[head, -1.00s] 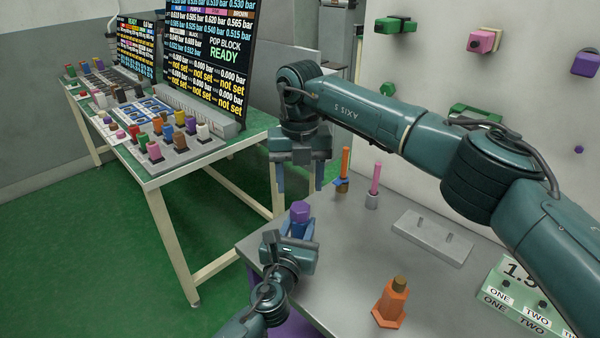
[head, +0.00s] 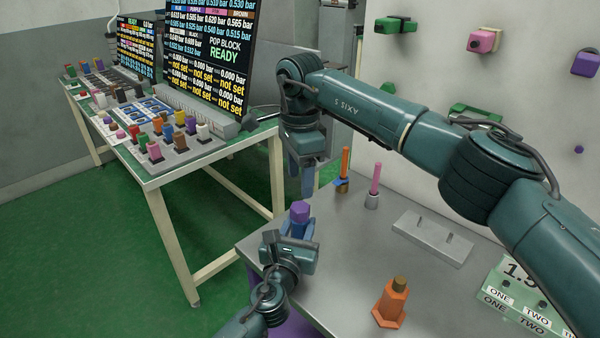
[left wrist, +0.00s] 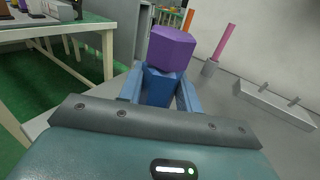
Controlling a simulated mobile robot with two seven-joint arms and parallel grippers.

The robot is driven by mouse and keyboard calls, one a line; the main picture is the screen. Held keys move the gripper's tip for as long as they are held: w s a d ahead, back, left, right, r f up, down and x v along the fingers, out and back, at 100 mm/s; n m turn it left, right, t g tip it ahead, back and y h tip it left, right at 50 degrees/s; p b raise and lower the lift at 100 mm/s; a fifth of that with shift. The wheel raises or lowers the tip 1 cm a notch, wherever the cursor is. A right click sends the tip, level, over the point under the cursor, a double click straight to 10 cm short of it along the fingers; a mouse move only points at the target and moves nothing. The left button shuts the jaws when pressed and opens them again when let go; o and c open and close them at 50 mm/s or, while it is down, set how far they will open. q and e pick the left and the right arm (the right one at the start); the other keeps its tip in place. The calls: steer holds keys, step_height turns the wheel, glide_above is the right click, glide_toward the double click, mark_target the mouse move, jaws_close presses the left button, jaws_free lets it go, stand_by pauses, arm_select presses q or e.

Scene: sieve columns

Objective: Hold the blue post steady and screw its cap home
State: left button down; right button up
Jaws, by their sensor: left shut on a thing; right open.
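The blue post (head: 300,231) stands upright near the left edge of the grey bench, with a purple hexagonal cap (head: 300,211) on its top. My left gripper (head: 297,236) is shut around the blue post from the near side. In the left wrist view the post (left wrist: 160,86) sits between the two blue fingers, and the purple cap (left wrist: 172,47) is above them. My right gripper (head: 303,178) is open and empty, fingers pointing down, above the cap and apart from it. Whether the cap is fully seated cannot be told.
On the grey bench (head: 345,270) stand an orange rod (head: 345,162), a pink rod (head: 375,179), a grey plate with two pins (head: 432,239) and an orange hexagonal post (head: 391,304). The bench middle is clear.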

mark_target(300, 206)
steer(key=shift+f, duration=0.1)
stand_by(0.3)
steer(key=shift+f, duration=3.95)
steer(key=shift+c, duration=0.2)
